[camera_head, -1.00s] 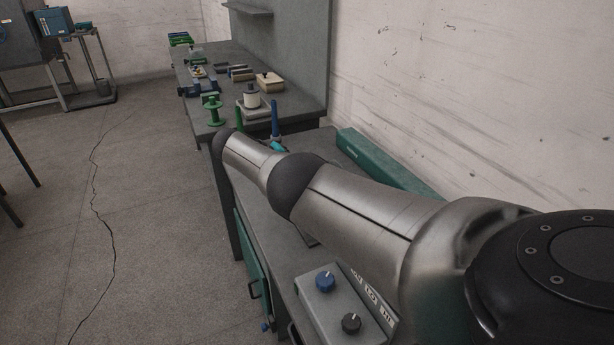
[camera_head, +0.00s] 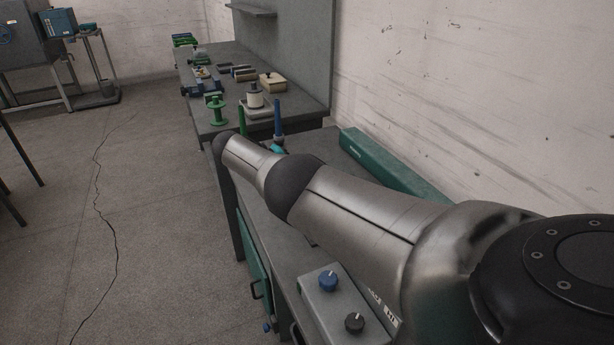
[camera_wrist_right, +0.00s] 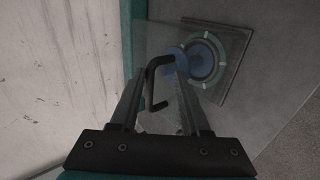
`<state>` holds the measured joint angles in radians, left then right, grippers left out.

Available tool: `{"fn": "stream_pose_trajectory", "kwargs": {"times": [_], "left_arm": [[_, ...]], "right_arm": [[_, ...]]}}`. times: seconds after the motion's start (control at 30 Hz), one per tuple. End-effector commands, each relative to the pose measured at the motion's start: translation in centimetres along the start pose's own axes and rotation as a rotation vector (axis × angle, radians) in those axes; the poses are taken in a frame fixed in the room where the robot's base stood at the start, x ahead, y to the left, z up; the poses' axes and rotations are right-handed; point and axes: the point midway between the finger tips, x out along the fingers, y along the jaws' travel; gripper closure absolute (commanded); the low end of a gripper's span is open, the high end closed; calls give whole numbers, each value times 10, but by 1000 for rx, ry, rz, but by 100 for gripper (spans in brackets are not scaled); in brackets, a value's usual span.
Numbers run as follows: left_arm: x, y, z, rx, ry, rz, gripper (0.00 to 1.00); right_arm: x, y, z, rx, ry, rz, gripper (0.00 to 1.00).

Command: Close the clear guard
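The clear guard (camera_wrist_right: 150,38) is a see-through panel in the right wrist view, with a black C-shaped handle (camera_wrist_right: 152,88) on it. Behind it is a blue round part (camera_wrist_right: 200,60) with a pale green ring on a square plate. My right gripper (camera_wrist_right: 161,76) has its two fingers apart, one on each side of the handle; I see no clear grip on it. In the head view my right arm crosses from the lower right and hides its gripper and the guard. My left gripper is in neither current view.
A grey control box (camera_head: 340,305) with a blue and a black knob sits below my arm. A long green box (camera_head: 390,168) lies along the wall. A far bench (camera_head: 222,60) holds spools and small parts. The floor at left is open, with a thin cable.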

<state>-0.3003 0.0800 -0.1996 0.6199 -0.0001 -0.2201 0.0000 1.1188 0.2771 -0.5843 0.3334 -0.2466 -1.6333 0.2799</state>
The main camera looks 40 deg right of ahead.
Motion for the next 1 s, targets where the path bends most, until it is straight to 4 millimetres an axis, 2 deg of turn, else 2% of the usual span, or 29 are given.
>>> {"fn": "stream_pose_trajectory", "kwargs": {"times": [0.03, 0.17, 0.43, 0.67, 0.8, 1.0], "left_arm": [[0, 0, 0, 0, 0, -1, 41], [-6, -1, 0, 1, 0, -2, 41], [-16, -2, -1, 1, 0, -2, 41], [-5, -2, 0, 1, 0, -2, 41], [4, -2, 0, 1, 0, -2, 41], [7, 0, 0, 1, 0, -1, 41]], "right_arm": [[0, -13, 4, -15, -7, -26, 55], [-17, -12, 4, -15, -4, -26, 55], [-81, -6, 3, -6, 1, -15, 55], [-132, -3, 2, -1, 3, -5, 55], [-144, -2, 2, 0, 1, -2, 55], [-153, 0, 3, 0, 1, 0, 55]]}}
